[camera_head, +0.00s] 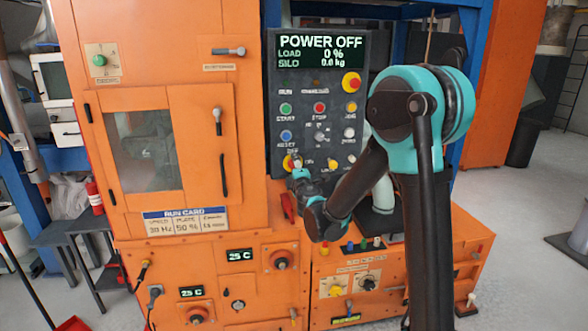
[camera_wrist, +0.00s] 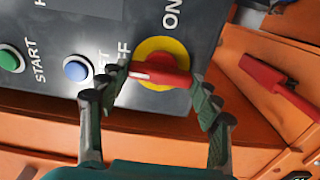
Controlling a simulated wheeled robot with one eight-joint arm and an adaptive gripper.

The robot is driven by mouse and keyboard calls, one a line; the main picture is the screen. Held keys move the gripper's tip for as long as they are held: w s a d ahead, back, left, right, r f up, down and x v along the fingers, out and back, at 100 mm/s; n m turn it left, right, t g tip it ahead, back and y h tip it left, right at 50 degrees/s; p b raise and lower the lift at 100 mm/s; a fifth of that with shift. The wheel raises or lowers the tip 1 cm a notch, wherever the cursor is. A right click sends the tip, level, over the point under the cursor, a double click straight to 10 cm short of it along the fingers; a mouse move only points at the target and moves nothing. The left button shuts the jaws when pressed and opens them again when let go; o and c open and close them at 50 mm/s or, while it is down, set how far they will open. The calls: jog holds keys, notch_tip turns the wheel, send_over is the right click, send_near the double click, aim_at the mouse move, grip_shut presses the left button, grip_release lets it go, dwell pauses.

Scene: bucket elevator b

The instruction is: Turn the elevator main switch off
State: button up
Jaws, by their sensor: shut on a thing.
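The main switch is a red handle (camera_wrist: 160,72) on a yellow disc (camera_wrist: 158,48) at the panel's lower corner in the wrist view. My gripper (camera_wrist: 160,84) has a finger at each end of the handle and is shut on it. The handle's pale-marked end lies beside the OFF label (camera_wrist: 123,54). The ON label (camera_wrist: 172,14) is above the disc. In the head view my gripper (camera_head: 297,172) covers part of the switch's yellow disc (camera_head: 288,161). The panel display (camera_head: 321,53) reads POWER OFF, load 0 %, silo 0.0 kg.
The panel also carries a green START button (camera_head: 286,108), a red STOP button (camera_head: 320,107), a blue RESET button (camera_head: 286,135) and a red emergency stop (camera_head: 351,82). A red lever (camera_wrist: 275,86) sticks out near the right finger. Open floor lies at the right.

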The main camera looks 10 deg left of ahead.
dwell(0.4)
jog(key=o, duration=1.1)
jog(key=v, duration=1.2)
